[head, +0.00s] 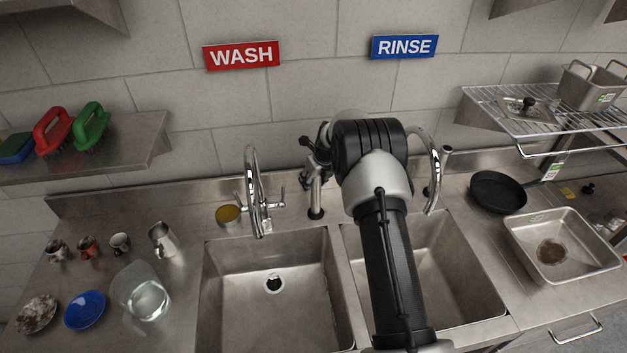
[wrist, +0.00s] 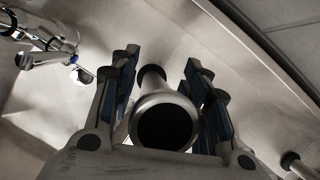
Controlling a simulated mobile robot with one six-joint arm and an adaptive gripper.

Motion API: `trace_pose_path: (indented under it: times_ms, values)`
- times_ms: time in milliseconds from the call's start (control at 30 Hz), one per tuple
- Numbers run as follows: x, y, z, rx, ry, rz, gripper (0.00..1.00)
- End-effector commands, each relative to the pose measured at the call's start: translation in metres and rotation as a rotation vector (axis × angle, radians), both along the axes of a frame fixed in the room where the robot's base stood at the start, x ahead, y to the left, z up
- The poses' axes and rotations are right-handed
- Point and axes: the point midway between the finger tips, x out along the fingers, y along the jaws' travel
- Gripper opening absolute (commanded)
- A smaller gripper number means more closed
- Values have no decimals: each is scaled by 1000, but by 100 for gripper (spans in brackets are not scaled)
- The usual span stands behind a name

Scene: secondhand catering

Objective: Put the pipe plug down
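My gripper (head: 318,160) is at the back of the sinks, beside the left tap. In the wrist view my gripper (wrist: 162,75) has its two fingers spread on either side of an upright steel pipe (wrist: 183,102). The pipe (head: 316,190) also shows in the head view, standing on the back ledge below the fingers. The pipe's round end looks black inside. I cannot tell whether that is an open bore or a plug seated in it. No pipe plug is clearly visible between the fingers. A small black knobbed piece (head: 588,188) lies on the right counter.
The left tap (head: 252,190) and right tap (head: 437,170) stand close to my arm. The left sink (head: 270,310) is empty. Cups, a jug (head: 162,238) and a glass container (head: 145,293) crowd the left counter. A black pan (head: 498,191) and steel tray (head: 565,225) are right.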

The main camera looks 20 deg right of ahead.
Motion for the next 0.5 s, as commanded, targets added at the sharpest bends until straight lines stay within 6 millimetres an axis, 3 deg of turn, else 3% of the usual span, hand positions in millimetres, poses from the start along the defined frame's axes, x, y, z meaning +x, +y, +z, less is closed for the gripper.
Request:
trace_pose_path:
  times_ms: [333,500]
  values:
    - [0,0,2,0,0,0,48]
    - [-5,-1,19,-1,-2,0,48]
